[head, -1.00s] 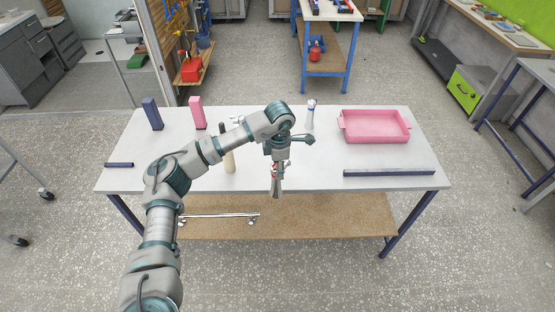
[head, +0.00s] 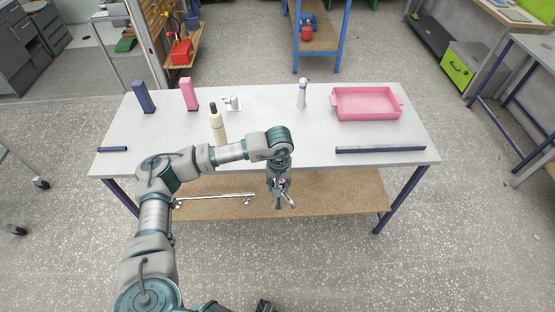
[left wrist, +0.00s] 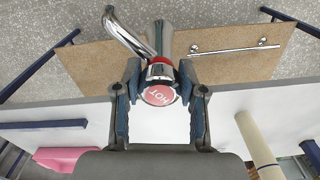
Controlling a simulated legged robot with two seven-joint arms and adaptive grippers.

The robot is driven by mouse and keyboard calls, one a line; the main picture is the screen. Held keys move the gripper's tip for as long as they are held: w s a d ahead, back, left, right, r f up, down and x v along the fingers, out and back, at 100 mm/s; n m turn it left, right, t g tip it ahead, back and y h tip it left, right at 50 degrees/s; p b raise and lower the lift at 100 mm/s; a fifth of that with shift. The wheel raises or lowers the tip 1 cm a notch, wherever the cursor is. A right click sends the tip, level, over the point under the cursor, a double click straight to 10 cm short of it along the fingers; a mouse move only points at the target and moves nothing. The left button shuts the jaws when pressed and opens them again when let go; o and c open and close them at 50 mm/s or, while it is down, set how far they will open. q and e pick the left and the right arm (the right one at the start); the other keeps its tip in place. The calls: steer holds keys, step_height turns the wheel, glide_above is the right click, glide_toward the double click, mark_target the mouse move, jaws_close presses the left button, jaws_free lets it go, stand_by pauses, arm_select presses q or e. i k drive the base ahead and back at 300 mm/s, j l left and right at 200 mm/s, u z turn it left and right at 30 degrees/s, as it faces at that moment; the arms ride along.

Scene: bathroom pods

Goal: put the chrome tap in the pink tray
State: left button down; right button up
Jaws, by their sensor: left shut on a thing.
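My left gripper (head: 279,184) is shut on the chrome tap (head: 288,197) and holds it in front of the table's near edge. In the left wrist view the tap (left wrist: 130,38) shows its bent chrome spout, a red ring and a round red HOT disc between the fingers (left wrist: 158,96). The pink tray (head: 367,116) stands on the right rear part of the table, to the right of the gripper and farther back. It looks empty. A pink part of it shows at the lower left of the left wrist view (left wrist: 60,158).
A dark bar (head: 380,150) lies before the tray. The table's middle is clear.

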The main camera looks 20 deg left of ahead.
mark_target(383, 101)
steer(key=z, duration=0.8)
steer(key=i+z, duration=0.2)
steer(key=i, duration=0.2)
steer(key=i+j+z, duration=0.25)
steer(key=i+l, duration=0.1)
